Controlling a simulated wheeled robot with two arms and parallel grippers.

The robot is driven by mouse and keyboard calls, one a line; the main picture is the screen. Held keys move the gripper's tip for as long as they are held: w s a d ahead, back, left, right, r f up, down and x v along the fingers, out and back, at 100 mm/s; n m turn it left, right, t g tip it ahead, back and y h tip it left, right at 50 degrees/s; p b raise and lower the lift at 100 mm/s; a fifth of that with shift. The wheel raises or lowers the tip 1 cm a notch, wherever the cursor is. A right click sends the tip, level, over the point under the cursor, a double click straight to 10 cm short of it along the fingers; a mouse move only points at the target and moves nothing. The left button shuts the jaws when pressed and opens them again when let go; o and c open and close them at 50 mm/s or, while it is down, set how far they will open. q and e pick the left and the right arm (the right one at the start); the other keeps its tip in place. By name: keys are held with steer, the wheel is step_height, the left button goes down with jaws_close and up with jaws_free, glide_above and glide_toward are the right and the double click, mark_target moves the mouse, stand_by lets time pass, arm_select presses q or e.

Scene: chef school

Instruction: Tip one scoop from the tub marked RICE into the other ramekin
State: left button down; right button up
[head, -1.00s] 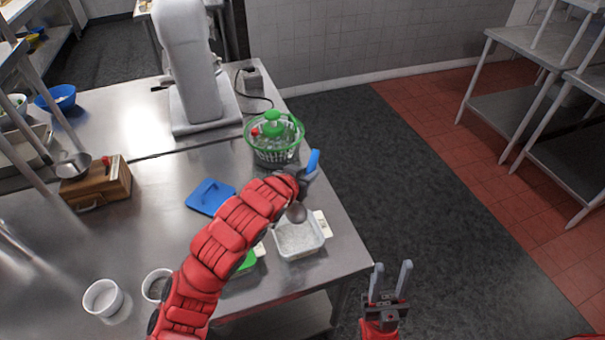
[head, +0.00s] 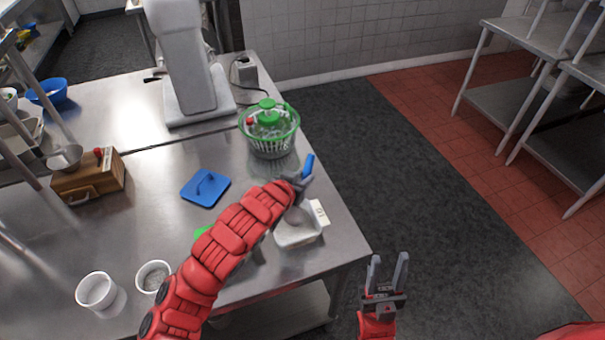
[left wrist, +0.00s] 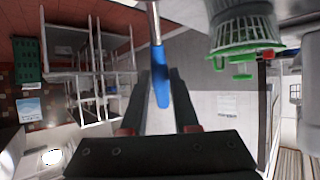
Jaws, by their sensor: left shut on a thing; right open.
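My left gripper (head: 300,184) is shut on the blue handle (head: 308,166) of a scoop. The handle also shows between the fingers in the left wrist view (left wrist: 161,88), with its metal shaft. The scoop's bowl is mostly hidden behind my arm, at a tub of white contents (head: 298,239). A white label card (head: 319,213) stands at the tub; its word is too small to read. Two white ramekins stand at the front left. The left one (head: 96,291) looks empty; the right one (head: 153,277) holds greyish contents. My right gripper (head: 384,277) is open and empty, off the table's edge.
A blue lid (head: 205,188) lies on the steel table. A green thing (head: 202,231) is mostly hidden by my arm. A green salad spinner (head: 269,130), a white mixer (head: 192,70) and a wooden box (head: 88,178) stand further back. Clear table lies left of the blue lid.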

arm_select(q)
step_height(320, 180, down, 4)
steer(key=shift+f+b, duration=0.1)
steer(key=shift+b, duration=0.75)
steer(key=shift+s+a+r+p, duration=0.25)
steer(key=shift+s+r+p, duration=0.1)
steer(key=shift+p, duration=0.35)
steer(key=shift+s+a+p, duration=0.3)
steer(key=shift+s+p, duration=0.25)
steer(key=shift+s, duration=0.15)
steer(key=shift+s+r, duration=0.15)
steer(key=shift+r, duration=0.2)
steer(key=shift+r+p, duration=1.05)
steer(key=shift+r, duration=0.4)
step_height(320, 180, up, 2)
steer(key=shift+a+r+p, duration=0.1)
steer(key=shift+p, duration=0.55)
steer(key=shift+w+d+r+p, duration=0.15)
steer(key=shift+w+r, duration=0.1)
steer(key=shift+r, duration=0.45)
steer(key=shift+w+d+r+p, duration=0.1)
steer(key=shift+w+r, duration=0.1)
steer(key=shift+r, duration=0.5)
steer(key=shift+w+d+r+p, duration=0.15)
steer(key=shift+w+r, duration=0.1)
steer(key=shift+r, duration=0.45)
